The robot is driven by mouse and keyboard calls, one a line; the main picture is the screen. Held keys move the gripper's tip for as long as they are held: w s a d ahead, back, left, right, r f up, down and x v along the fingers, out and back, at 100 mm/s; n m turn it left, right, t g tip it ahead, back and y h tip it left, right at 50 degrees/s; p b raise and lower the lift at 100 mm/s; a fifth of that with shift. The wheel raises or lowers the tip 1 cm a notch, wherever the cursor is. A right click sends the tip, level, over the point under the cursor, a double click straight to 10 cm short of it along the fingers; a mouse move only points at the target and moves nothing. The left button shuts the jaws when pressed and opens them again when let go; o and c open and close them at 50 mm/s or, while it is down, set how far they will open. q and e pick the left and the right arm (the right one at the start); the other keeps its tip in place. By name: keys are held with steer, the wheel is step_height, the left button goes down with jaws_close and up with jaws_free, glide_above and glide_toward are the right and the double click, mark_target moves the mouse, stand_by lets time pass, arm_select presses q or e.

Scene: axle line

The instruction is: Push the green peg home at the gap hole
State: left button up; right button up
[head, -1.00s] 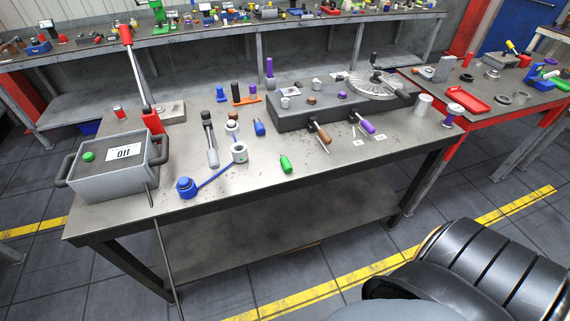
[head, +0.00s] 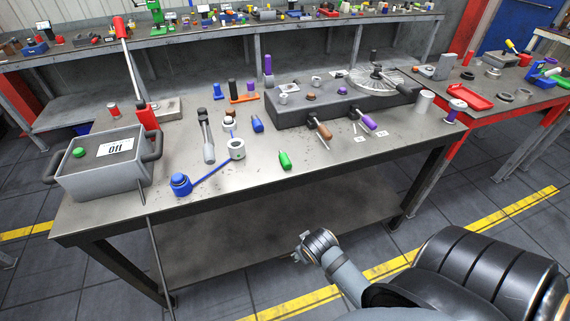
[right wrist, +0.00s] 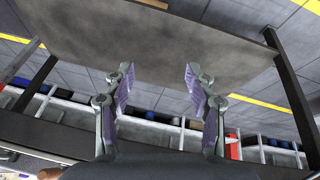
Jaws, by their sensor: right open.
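A green peg (head: 285,160) lies on the bench top near its front edge. A long dark block (head: 315,112) stands on the bench behind it, with purple, brown and grey parts on top. I cannot tell which spot on it is the gap hole. My right arm's end (head: 300,256) shows in front of the bench, below its top and apart from the peg. In the right wrist view my right gripper (right wrist: 158,82) is open and empty, its two fingers spread, with the underside of the bench area beyond. My left gripper is not in view.
A blue-ended tool (head: 181,185), a grey ring (head: 236,149) and a blue peg (head: 257,124) lie left of the green peg. A red table (head: 480,120) adjoins at right.

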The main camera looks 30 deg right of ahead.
steer(key=w+d+r+m+t+h, duration=0.3)
steer(key=w+d+r+t, duration=0.25)
steer(key=w+r, duration=0.35)
steer(key=t, duration=0.6)
glide_toward(287, 165)
steer(key=w+d, duration=0.2)
steer(key=w, duration=0.1)
steer(key=shift+f+g, duration=0.25)
steer(key=shift+f, duration=0.15)
steer(key=shift+w+a+r+y, duration=0.15)
steer(key=shift+w+a+y, duration=0.1)
steer(key=shift+w+y, duration=0.25)
steer(key=shift+w+t, duration=0.1)
steer(key=shift+t, duration=0.3)
steer(key=p+x, duration=0.1)
steer(key=x, duration=0.4)
steer(key=shift+d, duration=0.1)
steer(key=shift+w, duration=0.1)
steer(key=x, duration=0.1)
steer(key=p+x, duration=0.1)
steer(key=x, duration=0.3)
steer(key=shift+d+f, duration=0.25)
steer(key=shift+r, duration=0.1)
